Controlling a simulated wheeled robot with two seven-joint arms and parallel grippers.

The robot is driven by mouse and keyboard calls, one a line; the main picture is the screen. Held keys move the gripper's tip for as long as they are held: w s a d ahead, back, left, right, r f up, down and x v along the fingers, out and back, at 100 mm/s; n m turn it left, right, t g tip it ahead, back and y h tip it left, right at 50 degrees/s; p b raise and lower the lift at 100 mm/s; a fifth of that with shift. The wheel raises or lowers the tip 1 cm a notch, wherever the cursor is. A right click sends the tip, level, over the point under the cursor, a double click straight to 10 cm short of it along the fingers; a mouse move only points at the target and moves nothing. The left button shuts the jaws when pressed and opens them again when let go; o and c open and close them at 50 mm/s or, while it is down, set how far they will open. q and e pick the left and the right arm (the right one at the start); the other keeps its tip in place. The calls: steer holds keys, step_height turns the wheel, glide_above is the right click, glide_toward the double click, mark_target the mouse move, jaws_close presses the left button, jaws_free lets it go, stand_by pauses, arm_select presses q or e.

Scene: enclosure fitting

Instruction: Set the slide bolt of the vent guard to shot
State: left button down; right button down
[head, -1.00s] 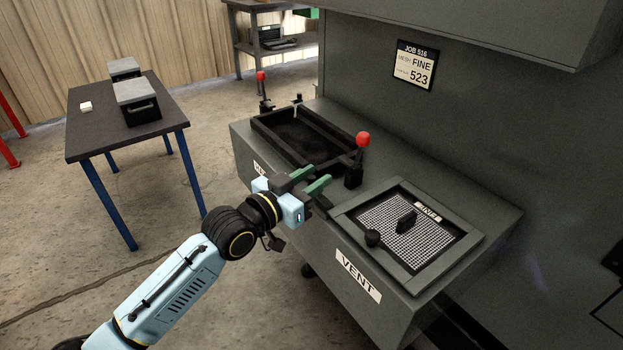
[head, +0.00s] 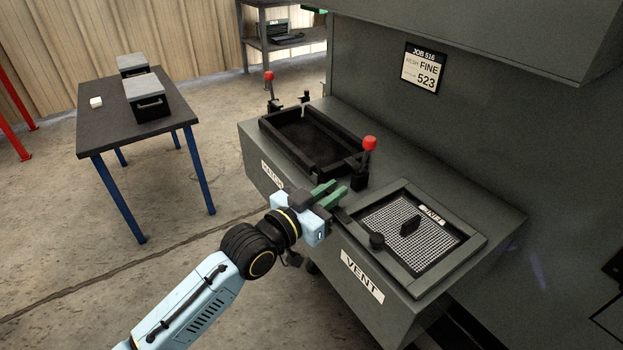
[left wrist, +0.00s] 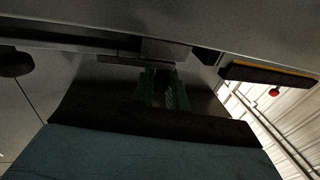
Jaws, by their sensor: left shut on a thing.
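The vent guard (head: 452,263) is a grey frame around pale mesh, lying in the sloped top of the machine above the VENT label. It has a dark upright handle in its middle and a round black knob (head: 376,241) at its front left. A dark bar, seemingly the slide bolt (head: 347,219), lies by the frame's left corner. My left gripper (head: 331,195), with green fingers, is at that bar's upper end and seems shut on it; the contact is hard to see. In the left wrist view the fingers (left wrist: 163,90) point at a grey block, in shadow. My right gripper is not in view.
A black tray-like frame (head: 283,150) lies behind the left gripper, with red-knobbed levers (head: 369,144) beside it. A job card (head: 426,67) reads FINE 523. A table (head: 103,132) with two grey-lidded boxes stands at the left, with open floor between.

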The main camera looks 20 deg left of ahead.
arm_select(q)
steer(key=shift+s+d+f, duration=0.2)
steer(key=shift+s+d, duration=0.05)
steer(key=shift+d, duration=0.05)
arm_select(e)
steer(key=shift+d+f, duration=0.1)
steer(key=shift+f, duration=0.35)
arm_select(q)
steer(key=c, duration=1.5)
jaws_free()
steer(key=shift+s, duration=0.1)
steer(key=shift+r, duration=0.1)
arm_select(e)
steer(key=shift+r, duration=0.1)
